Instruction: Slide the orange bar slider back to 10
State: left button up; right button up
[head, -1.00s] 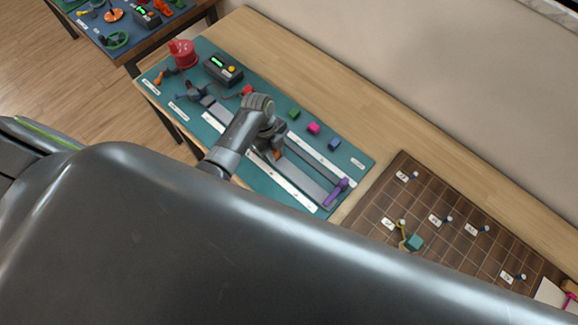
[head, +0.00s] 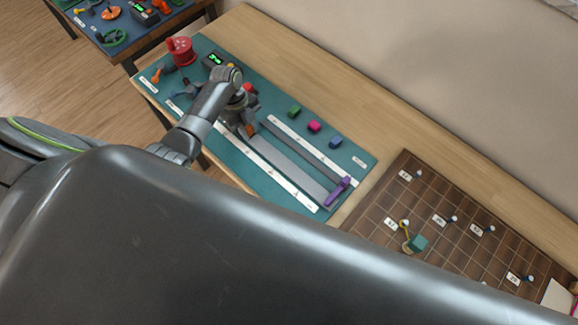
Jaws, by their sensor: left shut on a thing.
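The orange bar slider (head: 250,131) sits on a long grey rail in the teal board (head: 262,185), and only a small part shows below my gripper. My left gripper (head: 246,124) comes down over it and is shut on it; the fingertips are mostly hidden by the wrist. White scale strips (head: 270,168) run beside the rails, but their marks are too small to read. My right gripper is not in view.
A purple slider (head: 339,191) stands at the right end of the rails. Green (head: 294,111), pink (head: 314,125) and blue (head: 335,141) blocks lie behind them. A red knob (head: 181,50) and a dark box with a green display (head: 214,60) are at the far left. A brown grid board (head: 395,205) lies right.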

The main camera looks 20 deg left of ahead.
pick_arm(q)
jog(key=shift+w+a+f, duration=0.1)
jog(key=shift+a+f, duration=0.1)
jog(key=shift+a, duration=0.55)
jog(key=w+a+b, duration=0.1)
jog(key=a, duration=0.1)
jog(key=a+b, duration=0.2)
jog(key=a, duration=0.1)
jog(key=w+a+b, duration=0.1)
jog(key=a+b, duration=0.1)
jog(key=shift+w+a+f, duration=0.1)
jog(key=shift+w+a, duration=0.1)
jog(key=shift+w, duration=0.15)
jog(key=shift+w+a, duration=0.15)
jog(key=shift+a, duration=0.2)
jog(key=o, duration=0.9)
